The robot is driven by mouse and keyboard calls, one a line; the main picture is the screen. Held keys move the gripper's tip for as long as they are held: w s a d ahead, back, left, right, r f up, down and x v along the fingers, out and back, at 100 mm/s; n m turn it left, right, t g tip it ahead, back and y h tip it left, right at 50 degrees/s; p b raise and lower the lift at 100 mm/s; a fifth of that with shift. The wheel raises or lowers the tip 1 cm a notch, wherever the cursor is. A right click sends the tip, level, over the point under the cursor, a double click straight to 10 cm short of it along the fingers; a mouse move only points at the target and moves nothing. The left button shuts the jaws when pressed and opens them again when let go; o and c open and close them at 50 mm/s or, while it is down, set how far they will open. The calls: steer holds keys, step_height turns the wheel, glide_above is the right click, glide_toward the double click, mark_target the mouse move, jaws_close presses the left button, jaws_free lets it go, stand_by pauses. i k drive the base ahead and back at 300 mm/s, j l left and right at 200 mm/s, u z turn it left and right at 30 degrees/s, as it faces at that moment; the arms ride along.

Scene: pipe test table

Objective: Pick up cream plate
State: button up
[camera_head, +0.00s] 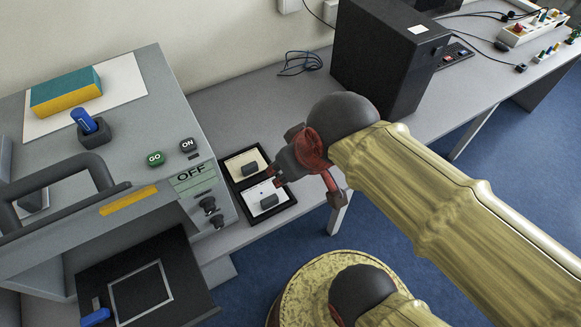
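The cream plate (236,162) lies in the back half of a black-rimmed tray on the table, with a dark block-like handle (250,169) on it. A white plate (262,187) with a similar dark handle lies in the front half. My gripper (273,173) reaches in from the right, dark with red parts, its tips pointing left over the right side of the tray. The tips appear close to the cream plate's handle, but I cannot tell whether they touch it. The finger gap is too small to judge.
A large grey machine (130,130) with GO, ON and OFF labels stands left of the tray. A black computer case (385,60) stands behind my arm. A cable (300,63) lies on the grey table (235,105). Bare tabletop shows behind the tray.

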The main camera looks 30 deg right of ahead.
mark_target(245, 162)
steer(key=i+l, duration=0.15)
steer(key=l, duration=0.2)
steer(key=l+u, duration=0.15)
steer(key=u, duration=0.25)
steer(key=i+l+u, duration=0.1)
steer(key=u, duration=0.25)
steer(key=l+u, duration=0.25)
steer(key=u, duration=0.65)
